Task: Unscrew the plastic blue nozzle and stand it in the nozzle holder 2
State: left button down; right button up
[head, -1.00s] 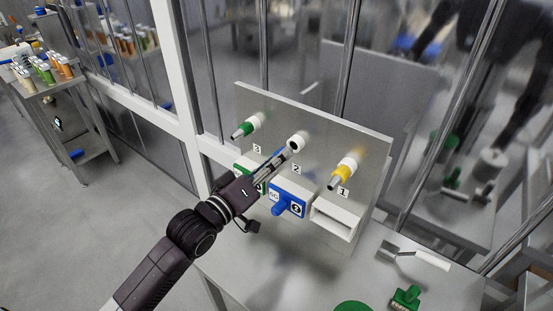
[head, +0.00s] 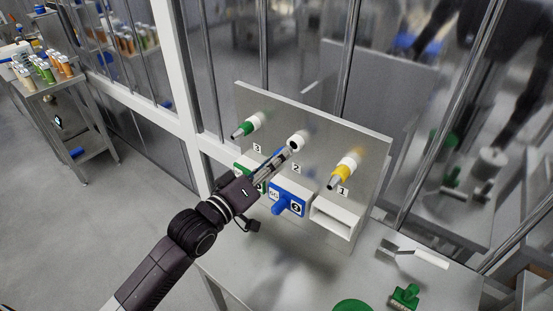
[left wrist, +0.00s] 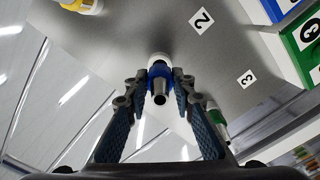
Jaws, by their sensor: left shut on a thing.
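The blue nozzle (left wrist: 159,72), a blue collar with a metal tip, sits at the white outlet above label 2 on the upright metal panel. My left gripper (left wrist: 158,83) is shut on it, one finger on each side of the collar. In the head view my left gripper (head: 288,152) reaches the panel from the lower left and mostly hides the nozzle. The white outlet end (head: 297,141) shows just beyond the fingers. Below is a blue-fronted box marked 2 (head: 297,199) with a blue piece sticking out of its front. My right gripper is not in view.
A green nozzle (head: 243,130) is at outlet 3 and a yellow nozzle (head: 343,172) at outlet 1. An open white box (head: 333,218) stands below label 1. A scraper (head: 420,255) and a green brush (head: 406,297) lie on the table. A green box is partly behind my arm.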

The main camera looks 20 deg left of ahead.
pick_arm(q)
jog(key=shift+p+x, duration=0.5)
jog(key=shift+x, duration=0.95)
dwell(0.5)
jog(key=shift+r, duration=0.1)
dwell(0.9)
jog(key=c, duration=1.6)
grip_release()
jog(key=shift+w, duration=0.1)
jog(key=shift+o, duration=0.7)
jog(key=shift+o, duration=0.7)
jog(key=shift+p, duration=0.3)
